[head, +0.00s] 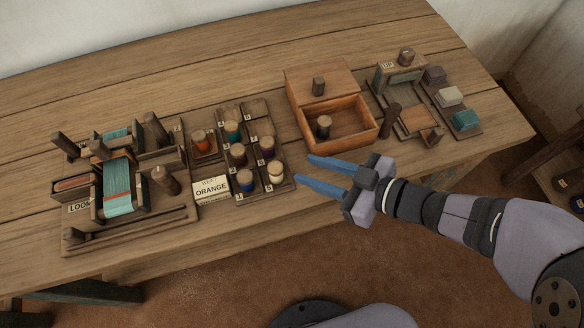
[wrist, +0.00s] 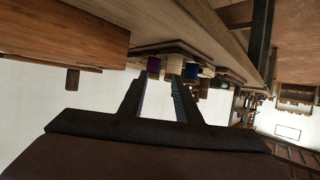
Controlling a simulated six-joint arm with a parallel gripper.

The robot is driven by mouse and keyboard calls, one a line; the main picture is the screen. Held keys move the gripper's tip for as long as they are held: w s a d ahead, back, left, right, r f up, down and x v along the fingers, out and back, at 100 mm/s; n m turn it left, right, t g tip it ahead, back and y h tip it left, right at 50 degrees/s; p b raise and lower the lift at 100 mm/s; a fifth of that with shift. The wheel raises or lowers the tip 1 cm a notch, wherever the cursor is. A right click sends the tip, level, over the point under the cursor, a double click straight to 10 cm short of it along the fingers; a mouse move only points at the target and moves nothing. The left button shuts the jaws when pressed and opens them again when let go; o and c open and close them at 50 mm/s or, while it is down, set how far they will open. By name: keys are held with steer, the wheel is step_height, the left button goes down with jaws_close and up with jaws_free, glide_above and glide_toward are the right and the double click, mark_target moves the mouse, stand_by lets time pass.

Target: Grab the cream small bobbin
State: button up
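The cream small bobbin (head: 275,173) stands upright at the front right of a numbered rack (head: 259,190), in line with the blue bobbin to its left. My gripper (head: 304,169) is open and empty. Its blue fingers point left toward the cream bobbin, with a gap between the tips and the bobbin. In the wrist view, a cream bobbin (wrist: 174,64) shows beyond the fingertips (wrist: 158,82), between a purple bobbin and a blue bobbin. That view appears upside down.
A blue bobbin (head: 246,180) and a purple-brown bobbin (head: 267,147) stand close by on the rack. An open wooden box (head: 361,141) is behind my gripper. A label card reading ORANGE (head: 211,190) and a small loom (head: 118,188) are to the left.

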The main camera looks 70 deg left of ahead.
mark_target(282, 171)
steer(key=shift+s+d+r+n+g+h, duration=0.1)
steer(key=shift+s+n+g, duration=0.1)
steer(key=shift+s, duration=0.2)
steer(key=shift+s+d+f+n+g+h, duration=0.1)
steer(key=shift+s+g, duration=0.1)
steer(key=shift+s, duration=0.2)
steer(key=shift+s+d+r+n+g+h, duration=0.1)
steer(key=shift+s+g, duration=0.1)
steer(key=shift+s, duration=0.2)
steer(key=shift+p+x, duration=0.3)
steer(key=shift+x, duration=3.3)
steer(key=shift+r, duration=0.15)
steer(key=c, duration=0.7)
